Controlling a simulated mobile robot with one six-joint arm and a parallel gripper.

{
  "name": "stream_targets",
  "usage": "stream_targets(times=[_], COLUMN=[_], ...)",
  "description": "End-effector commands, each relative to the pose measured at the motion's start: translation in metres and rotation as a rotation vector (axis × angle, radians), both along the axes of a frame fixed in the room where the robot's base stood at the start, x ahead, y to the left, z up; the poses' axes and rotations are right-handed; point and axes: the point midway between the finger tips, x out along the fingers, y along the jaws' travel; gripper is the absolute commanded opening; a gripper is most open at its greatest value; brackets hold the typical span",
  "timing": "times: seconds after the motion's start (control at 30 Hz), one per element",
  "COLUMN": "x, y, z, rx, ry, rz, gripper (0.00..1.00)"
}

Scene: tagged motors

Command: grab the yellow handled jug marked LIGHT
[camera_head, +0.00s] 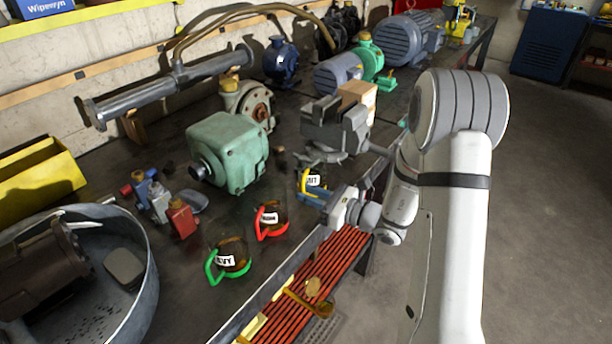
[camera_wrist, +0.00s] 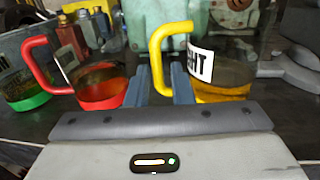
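The yellow-handled jug (camera_head: 313,180) stands on the dark bench, with a white label partly readable in both views. In the wrist view its clear body (camera_wrist: 222,80) holds amber liquid, and its yellow handle (camera_wrist: 157,60) faces left. My gripper (camera_wrist: 161,88) is open, with one blue finger on each side of the handle's upright part. A gap shows between the handle and each finger. In the head view my gripper (camera_head: 308,192) reaches the jug from the right and partly hides it.
A red-handled jug (camera_head: 271,219) stands close to the left, also in the wrist view (camera_wrist: 98,85). A green-handled jug (camera_head: 231,257) is farther along the bench front. A grey vise (camera_head: 338,128) and a green gearbox (camera_head: 228,150) stand behind.

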Motion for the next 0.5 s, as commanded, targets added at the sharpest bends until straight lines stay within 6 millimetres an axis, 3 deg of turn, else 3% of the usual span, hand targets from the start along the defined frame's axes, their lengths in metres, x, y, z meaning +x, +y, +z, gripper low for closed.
stream_targets(times=[0.2, 0.5], x=[0.015, 0.019], y=[0.028, 0.034], z=[-0.003, -0.004], rx=[-0.001, -0.001], ry=[-0.001, -0.001], rz=[0.002, 0.000], gripper=[0.21, 0.21])
